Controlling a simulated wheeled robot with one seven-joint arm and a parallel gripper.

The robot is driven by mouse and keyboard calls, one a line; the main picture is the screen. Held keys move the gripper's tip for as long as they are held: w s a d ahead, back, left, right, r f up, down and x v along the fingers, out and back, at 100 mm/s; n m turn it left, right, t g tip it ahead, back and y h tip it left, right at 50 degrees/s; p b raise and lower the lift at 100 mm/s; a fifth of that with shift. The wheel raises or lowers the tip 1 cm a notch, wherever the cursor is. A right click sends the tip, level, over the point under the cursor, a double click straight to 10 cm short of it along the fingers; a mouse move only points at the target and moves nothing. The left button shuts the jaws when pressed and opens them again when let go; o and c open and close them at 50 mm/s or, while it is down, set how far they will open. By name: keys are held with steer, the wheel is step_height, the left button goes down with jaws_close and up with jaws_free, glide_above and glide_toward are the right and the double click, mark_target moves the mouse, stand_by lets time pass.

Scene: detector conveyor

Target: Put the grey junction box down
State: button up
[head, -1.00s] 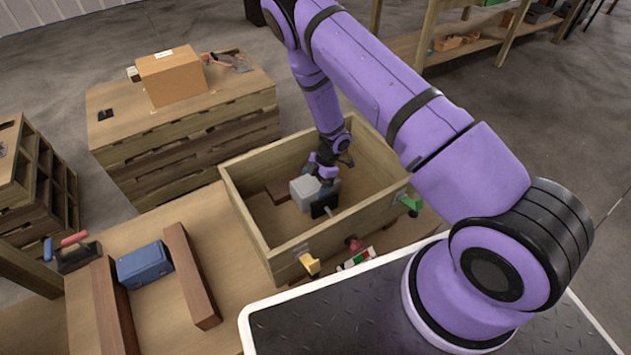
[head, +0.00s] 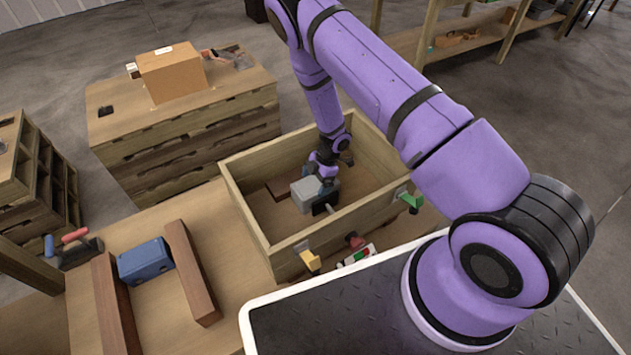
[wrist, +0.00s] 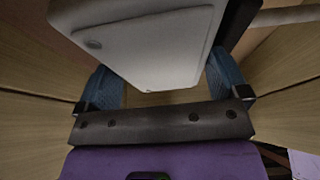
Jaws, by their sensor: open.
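The grey junction box (head: 303,192) is inside the wooden crate (head: 247,219), near its middle, and looks to rest on the crate floor. In the wrist view the pale box (wrist: 160,45) fills the upper middle, with a round screw at its corner. My gripper (head: 325,192) is down in the crate at the box's right side. In the wrist view its two blue fingers (wrist: 163,88) stand apart on either side of the box's near end. The jaws are open. The arm hides part of the box in the head view.
The crate walls stand close around my gripper. A brown block (head: 278,190) lies in the crate. A blue case (head: 146,260) sits between two wooden bars. A cardboard box (head: 172,72) stands on another pallet table.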

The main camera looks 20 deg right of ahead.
steer(key=s+v, duration=0.1)
steer(key=v, duration=1.2)
steer(key=shift+w+a+r, duration=0.2)
steer(key=shift+w+r, duration=0.05)
steer(key=shift+w, duration=0.25)
